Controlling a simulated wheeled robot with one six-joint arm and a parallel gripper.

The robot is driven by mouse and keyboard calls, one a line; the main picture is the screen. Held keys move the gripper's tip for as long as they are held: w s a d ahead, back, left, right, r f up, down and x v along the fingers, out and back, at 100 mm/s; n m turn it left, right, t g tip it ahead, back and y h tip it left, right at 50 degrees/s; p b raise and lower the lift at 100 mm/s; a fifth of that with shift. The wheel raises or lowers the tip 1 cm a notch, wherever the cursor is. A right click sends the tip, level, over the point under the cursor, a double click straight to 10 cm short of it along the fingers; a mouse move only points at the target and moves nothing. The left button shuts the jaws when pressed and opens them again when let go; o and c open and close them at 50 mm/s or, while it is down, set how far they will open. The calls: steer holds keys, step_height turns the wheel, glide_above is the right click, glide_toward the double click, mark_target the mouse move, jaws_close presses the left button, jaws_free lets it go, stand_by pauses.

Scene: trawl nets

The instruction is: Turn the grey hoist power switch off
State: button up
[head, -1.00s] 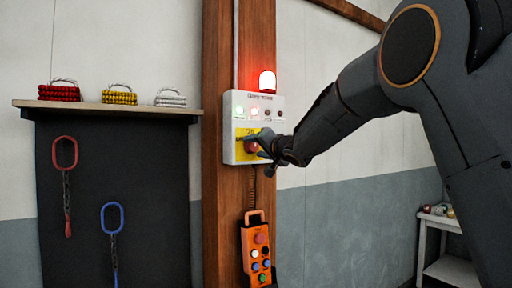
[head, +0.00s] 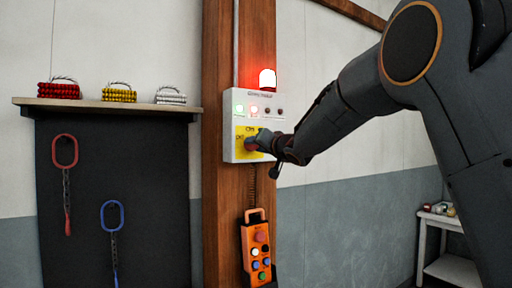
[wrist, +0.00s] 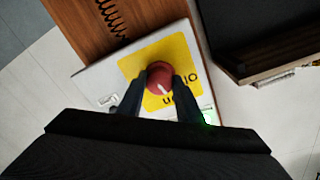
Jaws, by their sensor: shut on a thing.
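The hoist power switch is a light grey box (head: 232,150) on a wooden post, with a yellow plate (head: 240,131) and a round red knob (wrist: 159,78). My gripper (head: 254,143) is at the knob and hides most of it in the head view. In the wrist view my gripper (wrist: 158,84) has one finger on each side of the knob, shut on it. A white mark on the knob points down and slightly right, towards lettering that seems to read ON. A green and a red lamp glow on the box's upper part.
A lit red beacon (head: 267,80) stands on top of the box. An orange pendant control (head: 256,250) hangs below on a coiled cord. A shelf (head: 110,106) with rope bundles is at the left, above a dark board (head: 140,180) with hanging slings.

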steer(key=shift+w+d+n+y+b, duration=0.1)
steer(key=shift+n+y+b, duration=0.2)
steer(key=shift+n+b, duration=2.45)
steer(key=shift+d+n+y+b, duration=0.1)
steer(key=shift+n+y, duration=0.2)
steer(key=shift+n, duration=5.05)
steer(key=o, duration=1)
steer(key=shift+a, duration=0.1)
steer(key=shift+o, duration=0.2)
steer(key=b+v, duration=0.2)
steer(key=v, duration=0.6)
